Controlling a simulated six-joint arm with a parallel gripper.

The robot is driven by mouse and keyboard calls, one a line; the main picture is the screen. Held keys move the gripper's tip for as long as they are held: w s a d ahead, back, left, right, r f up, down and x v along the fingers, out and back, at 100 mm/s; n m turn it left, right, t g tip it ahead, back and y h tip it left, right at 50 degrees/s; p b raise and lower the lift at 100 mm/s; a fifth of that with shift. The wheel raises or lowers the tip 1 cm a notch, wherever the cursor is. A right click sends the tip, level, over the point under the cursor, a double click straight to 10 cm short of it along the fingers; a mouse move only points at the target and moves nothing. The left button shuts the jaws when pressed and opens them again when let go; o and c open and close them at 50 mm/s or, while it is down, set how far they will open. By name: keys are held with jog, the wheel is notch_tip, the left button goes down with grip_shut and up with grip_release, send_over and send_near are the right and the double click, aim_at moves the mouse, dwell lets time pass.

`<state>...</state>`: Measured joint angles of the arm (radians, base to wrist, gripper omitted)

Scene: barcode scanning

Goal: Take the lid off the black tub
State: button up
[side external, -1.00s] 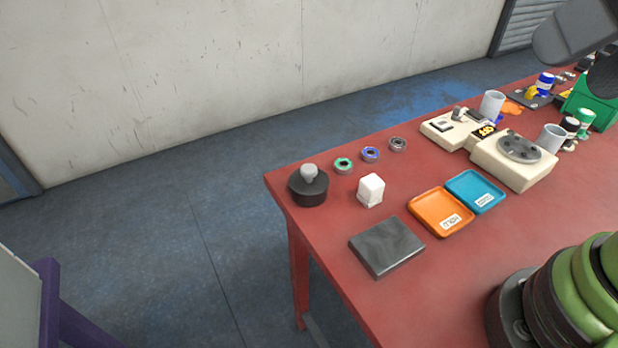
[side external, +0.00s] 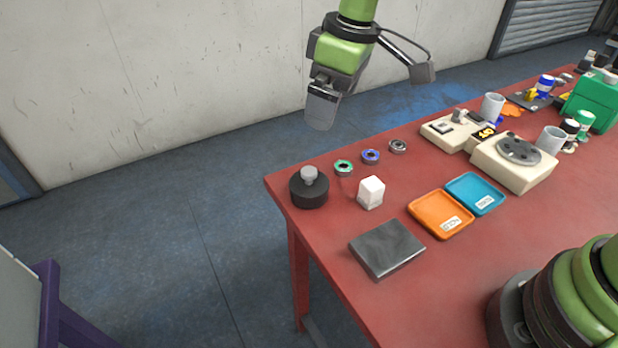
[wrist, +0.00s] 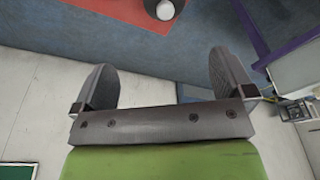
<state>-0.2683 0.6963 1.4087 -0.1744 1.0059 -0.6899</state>
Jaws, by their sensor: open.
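The black tub (side external: 309,193) stands upright near the far left corner of the red table, with its lid on and a light grey knob (side external: 309,173) on top. In the wrist view the grey knob (wrist: 166,10) and part of the dark tub show at the top edge, beyond the fingertips. My gripper (side external: 320,118) is in the air above and behind the tub in the side view, apart from it. In the wrist view my gripper (wrist: 163,75) has its two fingers wide apart with nothing between them.
Small rings, one green (side external: 343,168) and one blue (side external: 370,156), lie right of the tub. A white block (side external: 371,192), a dark grey plate (side external: 387,248), an orange tray (side external: 440,213) and a blue tray (side external: 475,193) are nearby. A beige device (side external: 513,160) stands further right.

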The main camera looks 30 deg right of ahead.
jog(key=n, duration=0.2)
send_over(310, 170)
jog(key=shift+g, duration=0.4)
jog(key=f, duration=0.9)
jog(key=shift+s+d+f, duration=0.2)
jog(key=shift+s+d, duration=0.05)
jog(key=shift+w+a+f, duration=0.15)
jog(key=shift+f, duration=1.4)
jog(key=shift+w+a+f, duration=0.15)
jog(key=shift+f, duration=1.4)
jog(key=c, duration=0.9)
